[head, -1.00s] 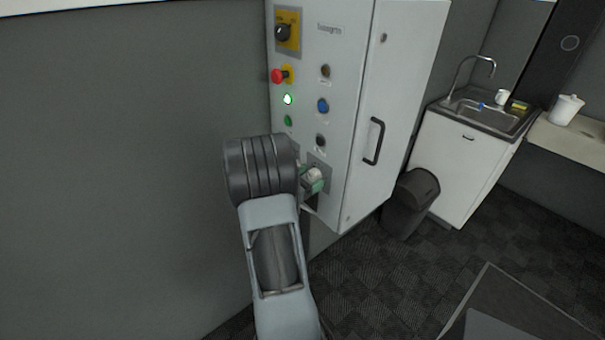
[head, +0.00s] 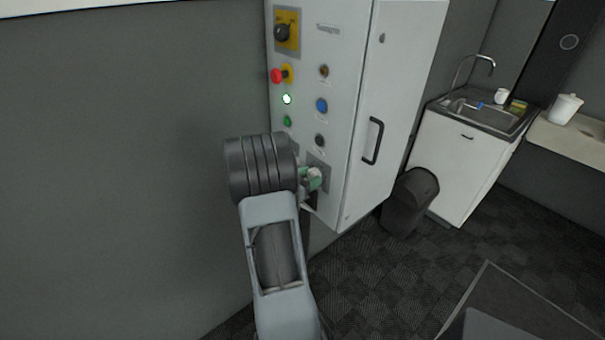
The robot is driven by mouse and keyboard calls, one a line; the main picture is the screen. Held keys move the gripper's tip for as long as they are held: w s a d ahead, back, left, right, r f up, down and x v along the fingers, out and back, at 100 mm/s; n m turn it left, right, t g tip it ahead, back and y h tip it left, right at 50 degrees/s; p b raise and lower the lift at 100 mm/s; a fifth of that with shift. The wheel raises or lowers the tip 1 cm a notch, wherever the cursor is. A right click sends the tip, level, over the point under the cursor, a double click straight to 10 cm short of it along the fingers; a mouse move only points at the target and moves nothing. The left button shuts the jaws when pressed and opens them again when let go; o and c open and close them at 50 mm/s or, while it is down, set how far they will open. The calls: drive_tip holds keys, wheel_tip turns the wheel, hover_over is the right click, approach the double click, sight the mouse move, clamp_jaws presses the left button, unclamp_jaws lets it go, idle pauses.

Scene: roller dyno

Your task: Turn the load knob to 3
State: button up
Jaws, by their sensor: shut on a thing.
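The control cabinet (head: 346,60) is light grey, with buttons and lamps on its front face. My gripper (head: 313,178) is at the lower part of that face, by a grey square plate (head: 323,168). It is shut on what appears to be the load knob on this plate. The knob is mostly hidden by the fingers and my arm, so its pointer and scale cannot be read. My wrist covers the lower left of the panel.
A red emergency button (head: 278,76), a yellow-plated switch (head: 286,31) and a blue button (head: 322,105) sit above. The cabinet door handle (head: 373,141) sticks out to the right. A dark bin (head: 409,202) and a sink unit (head: 468,150) stand further right.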

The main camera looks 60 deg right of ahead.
drive_tip(key=shift+w+r, duration=0.15)
drive_tip(key=shift+w, duration=0.05)
drive_tip(key=o, duration=0.9)
drive_tip(key=shift+w, duration=0.1)
drive_tip(key=b+v, duration=0.3)
drive_tip(key=v, duration=1)
drive_tip(key=shift+a, duration=0.4)
